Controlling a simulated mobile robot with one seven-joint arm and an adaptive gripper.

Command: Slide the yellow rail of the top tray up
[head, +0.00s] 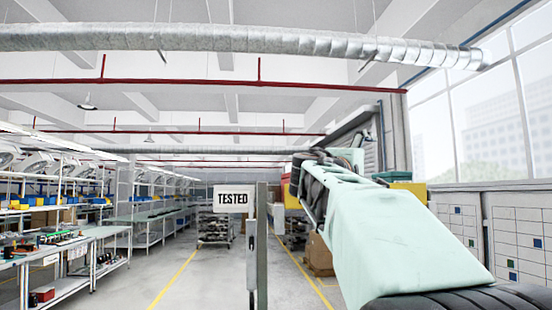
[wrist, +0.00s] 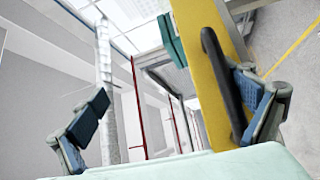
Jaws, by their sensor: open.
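A broad yellow rail (wrist: 203,75) runs steeply through the wrist view, with a curved black handle (wrist: 222,85) on its face. In the head view, yellow (head: 417,191) shows on both sides of my arm, which hides its middle. My gripper (wrist: 174,88) is open and empty. Its right finger overlaps the rail beside the handle in the picture; I cannot tell whether it touches. Its left finger is well clear of the rail. In the head view my gripper is mostly hidden by my pale green arm. I cannot make out the top tray.
A teal item (wrist: 172,40) is beside the rail. Brown boxes (head: 318,254) stand behind the arm.

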